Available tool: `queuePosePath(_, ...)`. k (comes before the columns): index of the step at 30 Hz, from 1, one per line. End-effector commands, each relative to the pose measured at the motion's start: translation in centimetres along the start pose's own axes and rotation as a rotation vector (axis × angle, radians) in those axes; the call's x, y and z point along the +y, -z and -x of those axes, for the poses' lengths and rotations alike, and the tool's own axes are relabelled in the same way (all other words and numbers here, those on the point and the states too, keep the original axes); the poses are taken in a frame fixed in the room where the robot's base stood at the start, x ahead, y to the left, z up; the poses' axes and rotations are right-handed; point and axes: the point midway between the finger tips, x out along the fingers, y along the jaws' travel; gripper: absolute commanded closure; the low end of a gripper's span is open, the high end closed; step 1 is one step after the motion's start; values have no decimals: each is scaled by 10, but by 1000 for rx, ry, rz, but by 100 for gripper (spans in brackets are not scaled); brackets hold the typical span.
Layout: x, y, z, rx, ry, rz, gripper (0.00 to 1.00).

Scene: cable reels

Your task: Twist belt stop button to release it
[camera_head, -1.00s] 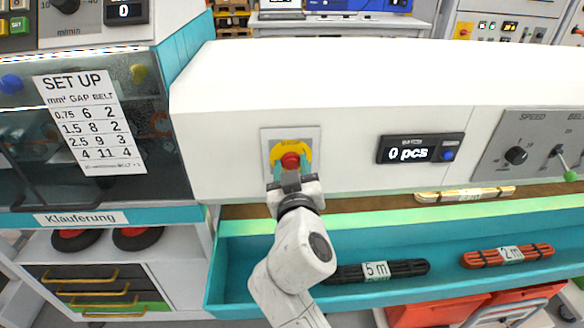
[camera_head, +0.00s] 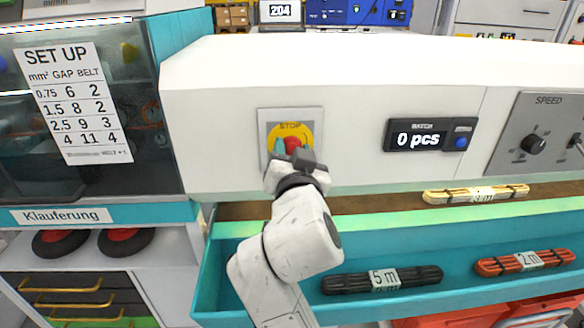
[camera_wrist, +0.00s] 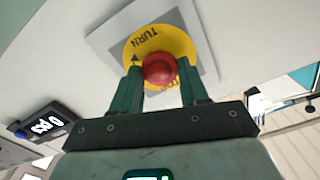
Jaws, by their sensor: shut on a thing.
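The belt stop button (camera_head: 293,144) is a red knob on a round yellow plate marked STOP, set in a grey square panel on the white machine front. It also shows in the wrist view as a red knob (camera_wrist: 159,69), with TURN printed on the yellow ring (camera_wrist: 148,43). My gripper (camera_wrist: 160,84) reaches it from below, its two green fingers on either side of the knob and shut on it. In the head view my gripper (camera_head: 292,153) covers the lower part of the button and plate.
A batch display (camera_head: 430,136) reading 0 pcs is right of the button, with a speed panel (camera_head: 545,130) beyond. Below runs a teal trough (camera_head: 300,262) with black and red cable bundles (camera_head: 382,279). A set-up sheet (camera_head: 78,103) hangs at left.

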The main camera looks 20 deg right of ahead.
Motion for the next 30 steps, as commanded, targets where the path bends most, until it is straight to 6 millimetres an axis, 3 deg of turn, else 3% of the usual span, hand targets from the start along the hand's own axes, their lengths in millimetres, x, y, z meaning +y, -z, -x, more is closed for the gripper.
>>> queuePosePath(9,0,-1,0,0,1,-134,86)
queuePosePath(25,0,0,-1,0,0,-161,86)
queuePosePath(26,0,0,-1,0,0,-161,55)
queuePosePath(30,0,0,-1,0,0,-160,42)
